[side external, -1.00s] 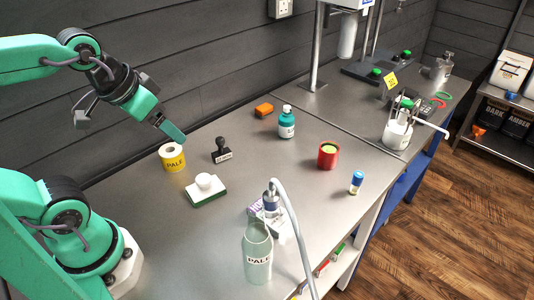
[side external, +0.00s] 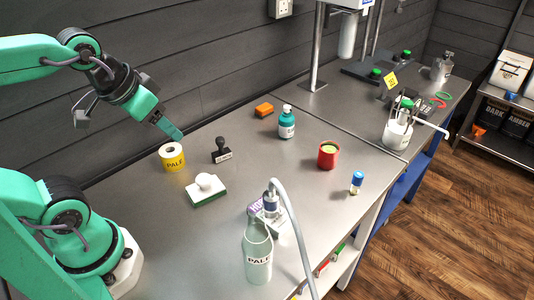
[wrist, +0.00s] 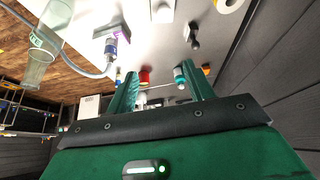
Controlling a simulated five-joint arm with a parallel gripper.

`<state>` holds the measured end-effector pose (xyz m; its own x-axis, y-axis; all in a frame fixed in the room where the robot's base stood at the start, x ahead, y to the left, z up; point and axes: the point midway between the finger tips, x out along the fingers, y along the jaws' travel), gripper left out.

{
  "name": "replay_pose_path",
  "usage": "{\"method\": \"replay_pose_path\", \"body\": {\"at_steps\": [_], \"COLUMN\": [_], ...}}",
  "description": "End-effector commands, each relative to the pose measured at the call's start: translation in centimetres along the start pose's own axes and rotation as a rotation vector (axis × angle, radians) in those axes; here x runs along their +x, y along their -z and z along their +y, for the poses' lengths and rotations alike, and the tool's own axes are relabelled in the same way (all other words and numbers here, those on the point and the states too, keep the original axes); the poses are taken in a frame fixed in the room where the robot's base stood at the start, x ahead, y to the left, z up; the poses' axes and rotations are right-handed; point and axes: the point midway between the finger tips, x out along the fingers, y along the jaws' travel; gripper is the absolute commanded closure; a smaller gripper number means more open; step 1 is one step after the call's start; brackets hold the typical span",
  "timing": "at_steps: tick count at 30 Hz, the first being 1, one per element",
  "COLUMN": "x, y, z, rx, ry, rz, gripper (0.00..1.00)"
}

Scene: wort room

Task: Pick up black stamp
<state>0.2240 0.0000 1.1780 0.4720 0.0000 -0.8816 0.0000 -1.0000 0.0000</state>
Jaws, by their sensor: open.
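The black stamp (side external: 221,151) stands upright on the steel bench, with a round knob handle and a white label on its base. A yellow PALE tape roll (side external: 172,158) stands to its left. My gripper (side external: 172,130) is above the bench, up and left of the stamp and apart from it. In the wrist view the jaws of my gripper (wrist: 160,82) are spread with nothing seen between them. The stamp shows there too (wrist: 193,36), beyond the jaws near the top.
A white-knobbed block (side external: 207,190) lies in front of the stamp. A teal bottle (side external: 287,122), an orange block (side external: 264,110) and a red cup (side external: 328,155) are to the right. A clear bottle (side external: 257,255) stands at the front. The dark wall (side external: 150,40) is close behind.

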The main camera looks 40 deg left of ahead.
Motion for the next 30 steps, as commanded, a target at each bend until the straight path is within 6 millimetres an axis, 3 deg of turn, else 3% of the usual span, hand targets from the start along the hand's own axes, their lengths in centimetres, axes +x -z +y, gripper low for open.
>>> {"method": "replay_pose_path", "body": {"at_steps": [14,30], "x": [1.0,7.0], "y": [1.6,6.8], "z": [-0.5,-3.3], "rx": [0.02,0.104], "ry": [0.009,0.017], "rz": [-0.046,-0.219], "gripper": [0.47,0.47]}}
